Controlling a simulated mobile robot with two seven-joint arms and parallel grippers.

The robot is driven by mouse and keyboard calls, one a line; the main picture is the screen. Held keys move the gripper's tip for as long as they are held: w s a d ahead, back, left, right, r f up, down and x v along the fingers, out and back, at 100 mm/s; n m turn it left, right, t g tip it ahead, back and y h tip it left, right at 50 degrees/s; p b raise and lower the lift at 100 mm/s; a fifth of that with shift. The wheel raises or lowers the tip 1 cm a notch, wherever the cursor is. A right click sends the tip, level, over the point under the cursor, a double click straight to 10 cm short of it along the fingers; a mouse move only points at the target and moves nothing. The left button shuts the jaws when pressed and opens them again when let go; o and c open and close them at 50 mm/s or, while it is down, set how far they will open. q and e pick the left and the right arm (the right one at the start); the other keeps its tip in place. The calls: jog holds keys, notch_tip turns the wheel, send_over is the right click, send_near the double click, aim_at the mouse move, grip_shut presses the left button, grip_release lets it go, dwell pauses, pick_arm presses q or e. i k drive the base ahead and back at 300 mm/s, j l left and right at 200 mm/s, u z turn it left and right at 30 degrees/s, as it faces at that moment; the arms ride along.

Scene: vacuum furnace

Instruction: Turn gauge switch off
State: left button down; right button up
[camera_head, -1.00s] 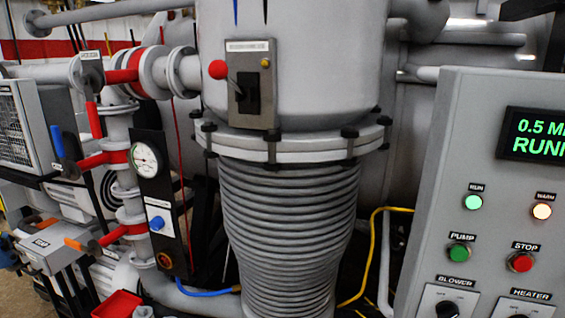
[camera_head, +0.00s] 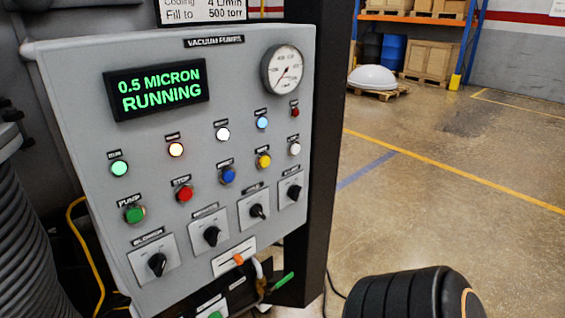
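The grey control panel (camera_head: 70,75) fills the left half of the head view. Several black rotary switches on pale plates run along its lower part: the blower switch (camera_head: 157,264), a second switch (camera_head: 211,236), a third switch (camera_head: 258,211) and a far-right switch (camera_head: 294,193). The labels of the two right-hand switches are too blurred to tell surely which is the gauge switch. A round dial gauge (camera_head: 282,69) sits at the panel's upper right. The display (camera_head: 157,90) reads "0.5 MICRON RUNNING". Neither of my grippers is in view.
Push buttons, including a green pump button (camera_head: 134,214) and a red stop button (camera_head: 184,194), sit above the switches. Handles (camera_head: 282,281) stick out below them. A black post (camera_head: 320,150) borders the panel. Open floor (camera_head: 440,190) lies to the right.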

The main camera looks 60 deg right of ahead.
aim_at(294, 192)
jog(key=z, duration=1.95)
